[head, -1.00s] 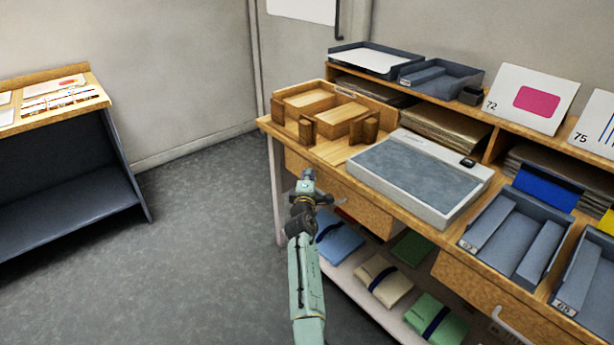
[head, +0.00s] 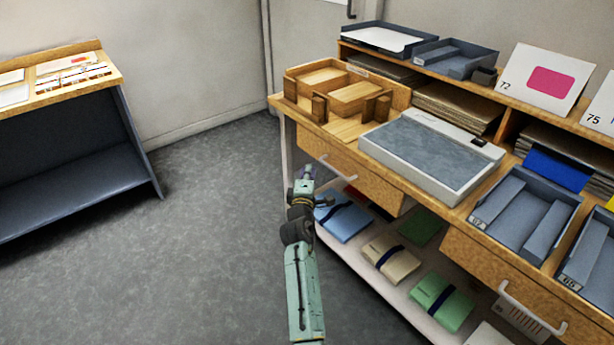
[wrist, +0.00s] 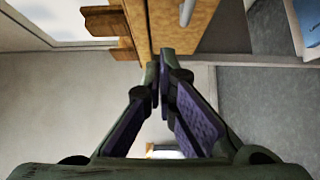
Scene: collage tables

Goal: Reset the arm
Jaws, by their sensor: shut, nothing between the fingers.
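My gripper (head: 304,174) is at the end of my pale green arm, in front of the left part of the wooden workbench (head: 455,207). In the wrist view my gripper (wrist: 160,68) has its two fingertips together, with nothing between them. Behind the fingertips in that view are the bench's wooden drawer front and a drawer handle (wrist: 187,12). Whether the fingertips touch the bench cannot be told; they look apart from it in the head view.
A wooden organizer (head: 340,95) and a grey-topped white device (head: 430,150) stand on the bench. Grey trays (head: 525,220) are to the right. Folded bundles (head: 392,257) lie on the lower shelf. A second table (head: 85,165) stands at left, with open floor (head: 205,240) between.

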